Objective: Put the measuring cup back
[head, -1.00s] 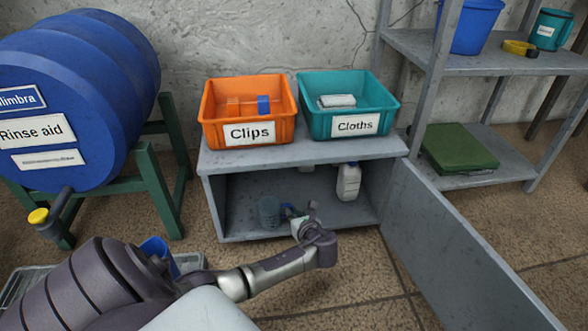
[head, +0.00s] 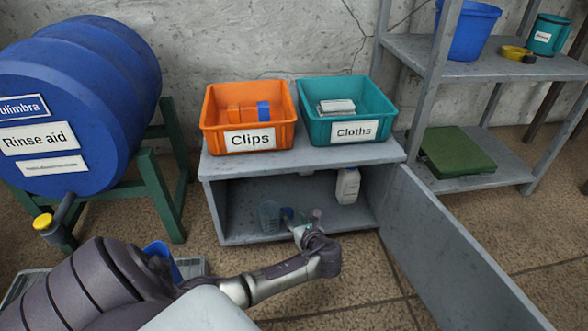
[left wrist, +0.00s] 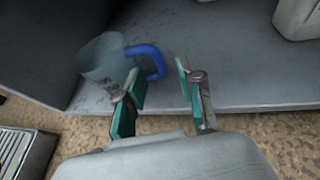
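The measuring cup (head: 268,215) is a clear, see-through cup with a blue handle. It stands inside the open grey cabinet, on its floor toward the left. In the left wrist view the cup (left wrist: 103,62) is at upper left, and its blue handle (left wrist: 157,62) points toward my gripper. My left gripper (head: 303,220) is at the cabinet's front opening, just right of the cup. In the left wrist view its two teal-padded fingers (left wrist: 160,78) are spread apart. The handle shows just beyond the gap, nearer the left finger, and nothing is clamped. My right gripper is out of view.
A white bottle (head: 347,186) stands at the cabinet's right. The cabinet door (head: 455,255) is swung open to the right. The orange Clips bin (head: 215,137) and teal Cloths bin (head: 313,127) sit on top. A blue barrel (head: 60,100) stands left, shelving (head: 490,65) right.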

